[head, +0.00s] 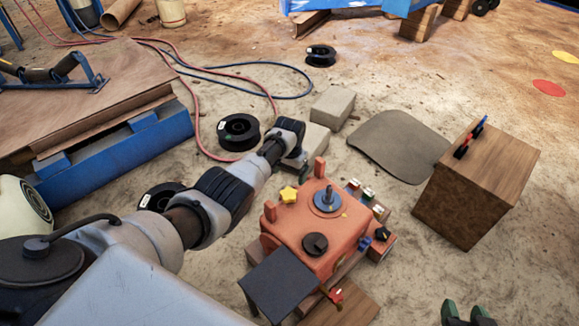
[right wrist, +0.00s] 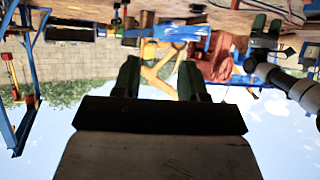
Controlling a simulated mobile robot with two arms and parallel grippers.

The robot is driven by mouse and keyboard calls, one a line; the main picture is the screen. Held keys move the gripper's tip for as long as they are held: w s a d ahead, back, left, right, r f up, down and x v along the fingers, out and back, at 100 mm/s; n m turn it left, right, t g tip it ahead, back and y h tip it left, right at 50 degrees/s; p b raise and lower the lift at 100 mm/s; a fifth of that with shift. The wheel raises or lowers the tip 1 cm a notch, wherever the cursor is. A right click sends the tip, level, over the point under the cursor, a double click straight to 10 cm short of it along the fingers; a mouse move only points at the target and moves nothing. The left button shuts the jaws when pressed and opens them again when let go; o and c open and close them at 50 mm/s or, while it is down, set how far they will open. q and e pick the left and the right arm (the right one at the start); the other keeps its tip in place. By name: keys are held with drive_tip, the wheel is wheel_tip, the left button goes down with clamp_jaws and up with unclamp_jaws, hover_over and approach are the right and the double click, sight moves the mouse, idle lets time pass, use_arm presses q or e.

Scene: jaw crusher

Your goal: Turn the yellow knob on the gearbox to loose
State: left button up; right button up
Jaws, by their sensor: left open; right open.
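The orange gearbox (head: 285,235) stands low in the middle of the head view. The yellow star-shaped knob (head: 289,194) sits on its top at the back left corner. My left gripper (head: 301,163) is just behind the gearbox, beyond the yellow knob and apart from it; its fingers are small and partly hidden by its wrist. My right gripper (head: 466,313) shows only its green fingertips at the bottom edge, right of the gearbox. In the right wrist view its fingers (right wrist: 160,80) are apart with nothing between them. Any loose marking by the knob is too small to read.
The gearbox top also carries a black knob (head: 315,244), a round grey fitting (head: 327,200) and two orange posts. A dark plate (head: 277,285) juts from its front. A wooden box (head: 475,185) stands to the right. Black spools and grey blocks lie behind.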

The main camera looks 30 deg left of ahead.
drive_tip(key=shift+s+d+f+g+h, duration=0.15)
drive_tip(key=shift+s+d+f+g, duration=0.05)
drive_tip(key=shift+s+f+g, duration=0.25)
drive_tip(key=shift+s+d+f+g+h, duration=0.15)
drive_tip(key=shift+s+f+g, duration=0.25)
drive_tip(key=shift+g, duration=0.15)
